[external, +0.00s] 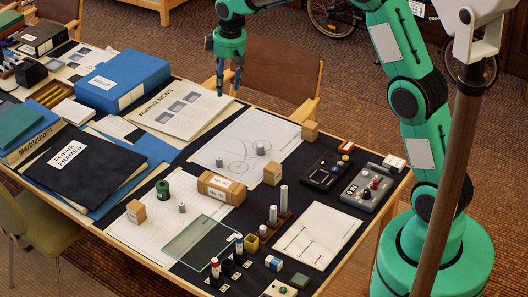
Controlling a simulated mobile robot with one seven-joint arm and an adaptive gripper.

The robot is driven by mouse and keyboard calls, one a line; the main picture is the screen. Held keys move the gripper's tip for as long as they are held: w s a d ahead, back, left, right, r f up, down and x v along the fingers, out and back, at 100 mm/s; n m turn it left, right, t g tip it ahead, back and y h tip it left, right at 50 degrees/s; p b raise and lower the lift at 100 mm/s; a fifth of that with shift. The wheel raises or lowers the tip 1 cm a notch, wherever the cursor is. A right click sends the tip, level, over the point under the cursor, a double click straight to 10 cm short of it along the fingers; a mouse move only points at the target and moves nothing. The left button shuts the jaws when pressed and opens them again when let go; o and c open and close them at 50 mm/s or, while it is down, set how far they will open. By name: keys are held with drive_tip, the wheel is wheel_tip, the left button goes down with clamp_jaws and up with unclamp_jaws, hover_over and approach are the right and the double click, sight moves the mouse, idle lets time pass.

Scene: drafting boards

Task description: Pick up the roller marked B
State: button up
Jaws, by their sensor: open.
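My gripper (229,88) is open and empty, fingers pointing down, above the far edge of the table near a printed newsletter (183,109). No letter B is legible at this size, so I cannot tell which piece is the roller marked B. Several small upright pieces with dark bases and coloured or pale tops (215,268) stand near the front edge, with small pale cards beside them. Pale cylinders (284,198) stand on a brown wooden holder, right of the table's middle. My gripper is well apart from all of these.
A glass sheet (182,243) lies left of the upright pieces. Brown boxes (221,188), a green roll (162,190) and dark devices (325,170) crowd the middle and right. Blue binders (124,80) and a black folder (86,170) fill the left. A chair (278,72) stands behind.

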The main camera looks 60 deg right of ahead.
drive_tip(key=w+d+f, duration=0.2)
drive_tip(key=w+f, duration=0.1)
drive_tip(key=f, duration=0.5)
drive_tip(key=w+d+f+g, duration=0.1)
drive_tip(key=w+d+f, duration=0.2)
drive_tip(key=f, duration=0.6)
drive_tip(key=w+d+f+n, duration=0.1)
drive_tip(key=w+d+f, duration=0.2)
drive_tip(key=f, duration=0.5)
drive_tip(key=shift+w+f+g+p, duration=0.3)
drive_tip(key=shift+w+g+p, duration=0.1)
drive_tip(key=shift+w, duration=0.5)
hover_over(219, 158)
drive_tip(key=shift+a+f+b, duration=0.1)
drive_tip(key=shift+f+b, duration=0.25)
drive_tip(key=shift+f, duration=3.95)
drive_tip(key=shift+f, duration=0.1)
drive_tip(key=shift+f+b, duration=0.3)
drive_tip(key=shift+f, duration=2.2)
